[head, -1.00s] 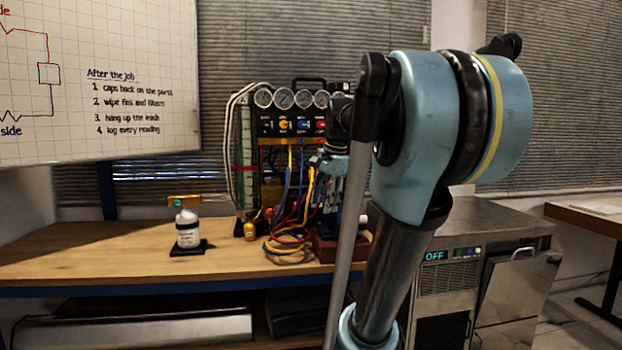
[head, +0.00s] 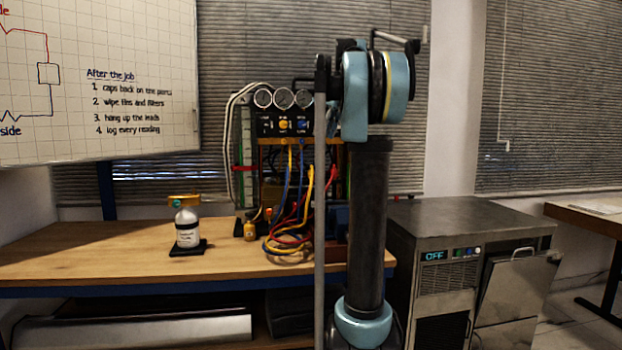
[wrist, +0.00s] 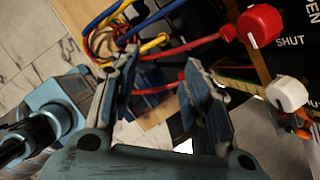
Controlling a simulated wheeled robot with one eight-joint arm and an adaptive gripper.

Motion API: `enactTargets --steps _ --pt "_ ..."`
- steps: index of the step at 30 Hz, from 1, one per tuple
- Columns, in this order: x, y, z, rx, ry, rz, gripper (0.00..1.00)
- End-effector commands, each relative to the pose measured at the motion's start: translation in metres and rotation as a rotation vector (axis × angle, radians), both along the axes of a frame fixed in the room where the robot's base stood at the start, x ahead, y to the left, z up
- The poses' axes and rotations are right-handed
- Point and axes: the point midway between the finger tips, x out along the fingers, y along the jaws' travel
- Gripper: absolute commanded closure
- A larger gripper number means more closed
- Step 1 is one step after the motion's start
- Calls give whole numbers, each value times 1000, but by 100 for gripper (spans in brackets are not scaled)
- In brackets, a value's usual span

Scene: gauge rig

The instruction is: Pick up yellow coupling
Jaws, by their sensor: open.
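Yellow hose (head: 305,203) hangs from the gauge manifold in the head view, among blue and red hoses; part of it also shows in the wrist view (wrist: 153,46). I cannot pick out a coupling on it for sure. A small yellow fitting (head: 249,229) stands on the bench left of the hoses, and I cannot tell whether it is the coupling. My gripper (wrist: 160,64) is open in the wrist view, its fingers apart beside the hoses, with a red hose crossing beyond them. Nothing shows held. In the head view my arm hides the gripper.
The manifold (head: 284,124) has several gauges and knobs; a red knob (wrist: 260,25) and a white knob (wrist: 287,95) are close to the right finger. A white bottle (head: 187,229) stands on the wooden bench (head: 100,245). A steel machine (head: 462,225) is at right.

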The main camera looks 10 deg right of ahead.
Motion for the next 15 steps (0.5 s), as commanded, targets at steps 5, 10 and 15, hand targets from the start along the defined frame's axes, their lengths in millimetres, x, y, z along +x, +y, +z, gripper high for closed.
enactTargets --steps 5,10,15 --pt "8 9 -30 -1 -1 4 57" --pt "16 18 -58 0 0 4 57" --pt "24 25 -84 -1 0 5 57"
